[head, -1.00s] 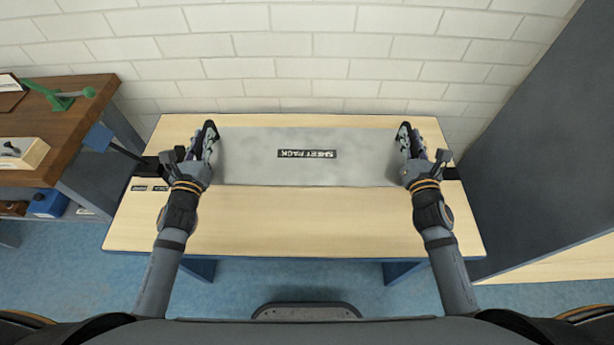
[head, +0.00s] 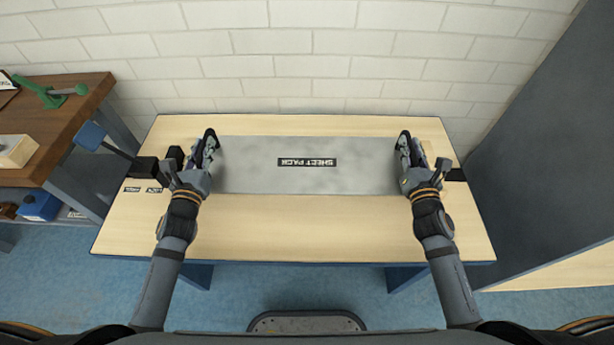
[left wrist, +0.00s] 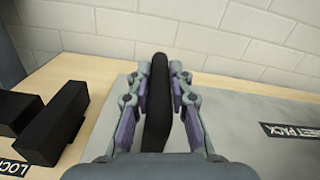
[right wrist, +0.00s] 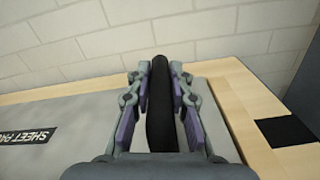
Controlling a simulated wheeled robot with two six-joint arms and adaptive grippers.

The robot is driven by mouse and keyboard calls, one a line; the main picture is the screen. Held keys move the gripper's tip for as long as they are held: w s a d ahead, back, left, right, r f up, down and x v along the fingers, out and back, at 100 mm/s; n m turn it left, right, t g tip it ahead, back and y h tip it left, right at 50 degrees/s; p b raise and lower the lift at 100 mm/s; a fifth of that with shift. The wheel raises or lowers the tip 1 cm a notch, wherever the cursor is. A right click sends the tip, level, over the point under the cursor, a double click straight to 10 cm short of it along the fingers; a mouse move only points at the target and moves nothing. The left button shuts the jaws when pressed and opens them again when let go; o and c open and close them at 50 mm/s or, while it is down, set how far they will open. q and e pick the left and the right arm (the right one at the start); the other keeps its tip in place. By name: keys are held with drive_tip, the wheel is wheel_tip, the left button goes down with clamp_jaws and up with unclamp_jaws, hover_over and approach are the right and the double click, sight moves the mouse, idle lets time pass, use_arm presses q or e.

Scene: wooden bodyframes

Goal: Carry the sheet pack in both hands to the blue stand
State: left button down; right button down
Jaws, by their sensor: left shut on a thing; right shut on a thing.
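The sheet pack (head: 250,165) is a wide flat grey slab with a black label, spanning the middle of a light wooden tabletop. I cannot tell if it rests on the wood or is just above it. My left gripper (head: 211,145) is shut on the black handle (left wrist: 157,105) at its left end. My right gripper (head: 404,145) is shut on the black handle (right wrist: 160,105) at its right end. The table (head: 300,236) has blue legs; I cannot tell whether it is the blue stand, and no other is clearly in view.
A black clamp block (head: 145,168) with a blue-ended lever (head: 91,136) stands left of the pack. A black piece (head: 456,175) lies at the right edge. A brown workbench (head: 50,115) is at left, a dark panel (head: 545,160) at right, and a brick wall behind. The tabletop's front is clear.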

use_arm(q)
drive_tip(key=shift+f+b, duration=0.3)
drive_tip(key=shift+f, duration=0.15)
use_arm(e)
drive_tip(key=shift+f, duration=0.4)
use_arm(q)
drive_tip(key=c, duration=1.2)
unclamp_jaws()
drive_tip(key=shift+s+r, duration=0.1)
use_arm(e)
drive_tip(key=c, duration=1.2)
unclamp_jaws()
drive_tip(key=shift+s+r, duration=0.1)
use_arm(q)
drive_tip(key=s, duration=1.2)
drive_tip(key=shift+a, duration=0.15)
use_arm(e)
drive_tip(key=s, duration=1.2)
drive_tip(key=shift+a, duration=0.15)
